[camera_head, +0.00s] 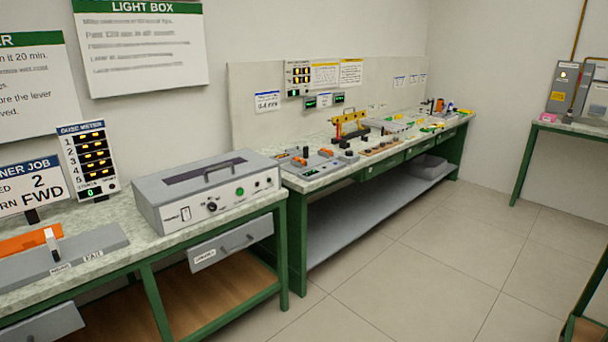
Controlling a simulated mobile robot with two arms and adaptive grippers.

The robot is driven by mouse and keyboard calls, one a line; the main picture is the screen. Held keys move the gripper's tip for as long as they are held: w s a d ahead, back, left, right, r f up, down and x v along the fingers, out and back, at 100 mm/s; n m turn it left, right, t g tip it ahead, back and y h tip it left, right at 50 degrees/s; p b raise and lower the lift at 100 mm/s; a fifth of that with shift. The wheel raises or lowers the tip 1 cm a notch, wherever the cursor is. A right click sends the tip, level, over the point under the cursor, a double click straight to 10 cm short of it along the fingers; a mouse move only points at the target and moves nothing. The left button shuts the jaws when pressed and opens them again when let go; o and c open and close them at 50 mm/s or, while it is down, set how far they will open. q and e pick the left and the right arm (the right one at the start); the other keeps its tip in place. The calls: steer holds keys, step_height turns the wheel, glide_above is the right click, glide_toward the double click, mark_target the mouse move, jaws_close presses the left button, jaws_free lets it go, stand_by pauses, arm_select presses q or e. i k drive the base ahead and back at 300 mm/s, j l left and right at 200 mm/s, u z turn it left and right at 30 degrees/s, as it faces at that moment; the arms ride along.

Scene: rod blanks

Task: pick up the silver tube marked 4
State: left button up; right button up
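I cannot make out a silver tube marked 4 in the head view. A small pale upright piece (52,245) stands on a grey fixture (85,254) on the near left bench; I can read no number on it, and I cannot tell whether it is a tube or a lever. Small items on the far bench are too small to identify. Neither of my grippers is in view.
A grey light box (207,190) with a top handle stands on the near bench, beside a dose meter board (88,160). A long green-legged bench (330,181) carries a yellow press (349,124) and several small parts. The tiled floor (420,265) is clear.

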mark_target(409, 127)
steer(key=i+z, duration=0.35)
steer(key=i, duration=0.2)
steer(key=i+z, duration=0.35)
steer(key=i, duration=0.25)
steer(key=i+j+z, duration=0.35)
steer(key=i, duration=0.15)
steer(key=i+l, duration=0.1)
steer(key=i, duration=0.5)
steer(key=i+u, duration=0.1)
steer(key=i, duration=0.5)
steer(key=i+l+u, duration=0.1)
steer(key=i, duration=0.5)
steer(key=l, duration=0.1)
